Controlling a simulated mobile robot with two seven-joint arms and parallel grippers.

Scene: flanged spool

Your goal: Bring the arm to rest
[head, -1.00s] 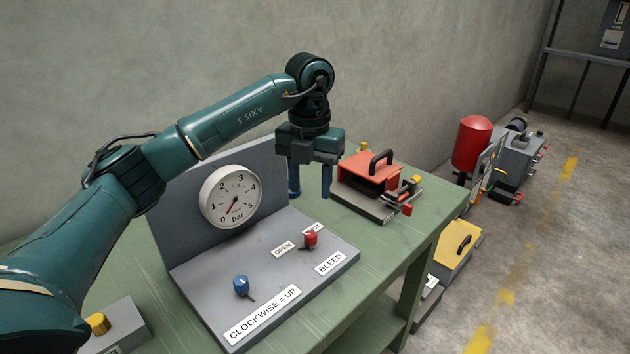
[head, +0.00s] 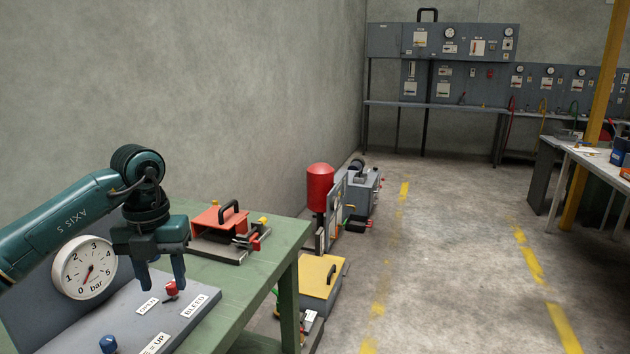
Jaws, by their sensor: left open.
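My left gripper (head: 166,277) shows at the lower left in the head view. Its two blue fingers point down and stand apart with nothing between them. It hangs above the grey gauge panel, close to the red knob (head: 171,289). I cannot tell whether it touches anything. The pressure gauge (head: 84,268) with a white face stands to the left of the gripper, its needle pointing toward the low end. A blue knob (head: 108,344) is at the bottom edge. My right gripper is not in view.
The green bench (head: 268,262) carries a red box with a black handle (head: 219,218) behind the gripper. On the floor stand a yellow box (head: 317,275) and a red tank (head: 320,187). Bare concrete floor lies to the right, with a white table (head: 603,163) at the far right.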

